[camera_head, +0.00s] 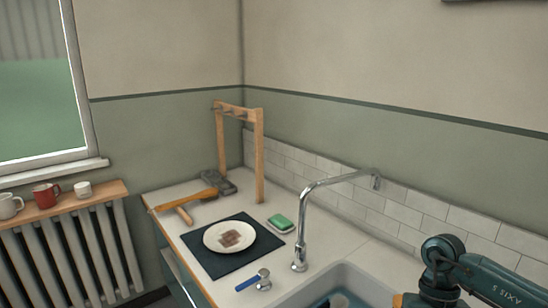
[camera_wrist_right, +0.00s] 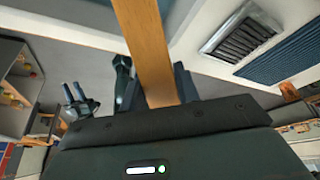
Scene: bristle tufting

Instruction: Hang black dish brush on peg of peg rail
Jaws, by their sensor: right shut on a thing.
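The wooden peg rail (camera_head: 238,109) stands on the counter near the back corner, with short pegs along its top bar. My right gripper (camera_wrist_right: 157,90) is shut on a flat wooden handle (camera_wrist_right: 146,45), which runs up out of the right wrist view. The far end of the held thing is out of view, so I cannot tell whether it is the black dish brush. In the head view my right arm is at the lower right, away from the rail. My left gripper (camera_wrist_right: 76,98) shows small in the right wrist view, its fingers apart and empty.
On the counter are a dark mat (camera_head: 207,265) with a white plate (camera_head: 213,242), a green sponge (camera_head: 281,223), a blue-handled tool (camera_head: 250,282), wooden-handled tools (camera_head: 183,201) and a grey block (camera_head: 219,182). The tall tap (camera_head: 302,230) stands between my right arm and the rail.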

